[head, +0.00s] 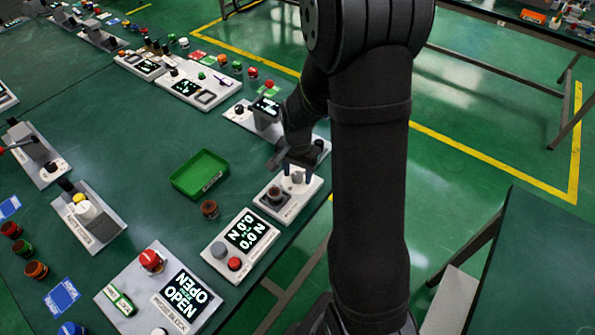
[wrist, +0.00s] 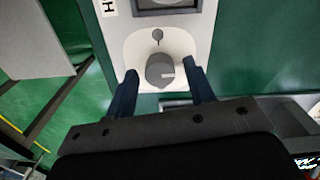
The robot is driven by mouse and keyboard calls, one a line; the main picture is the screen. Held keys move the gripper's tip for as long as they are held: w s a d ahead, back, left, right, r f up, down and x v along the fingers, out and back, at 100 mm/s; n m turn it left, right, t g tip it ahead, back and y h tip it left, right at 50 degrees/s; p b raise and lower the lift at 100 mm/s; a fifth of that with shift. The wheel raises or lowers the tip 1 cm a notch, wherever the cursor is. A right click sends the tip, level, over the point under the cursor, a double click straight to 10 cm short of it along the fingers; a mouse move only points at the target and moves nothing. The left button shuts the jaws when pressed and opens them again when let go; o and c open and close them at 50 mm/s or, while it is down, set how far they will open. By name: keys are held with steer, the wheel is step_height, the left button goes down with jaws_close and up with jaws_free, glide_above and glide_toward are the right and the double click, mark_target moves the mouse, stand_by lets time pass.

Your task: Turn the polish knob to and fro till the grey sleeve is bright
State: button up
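The knob (wrist: 160,70) is round and grey with a white pointer mark pointing right in the wrist view. It sits on a white rounded plate of a pale station (head: 291,205). My gripper (wrist: 160,85) is open, with one dark blue finger on each side of the knob and a visible gap to it. In the head view my gripper (head: 298,171) is low over the far end of this station. A dark square holder (head: 275,195) with a brownish round top stands on the station's near part. I cannot make out a grey sleeve for certain.
A green tray (head: 200,175) and a brown round part (head: 209,209) lie left of the station. A panel with a lit display (head: 245,232) stands nearer. Another pale station (head: 262,112) stands beyond my gripper. The table edge runs close on the right.

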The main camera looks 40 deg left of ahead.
steer(key=c, duration=0.8)
steer(key=shift+n, duration=0.4)
steer(key=n, duration=1.2)
steer(key=o, duration=1)
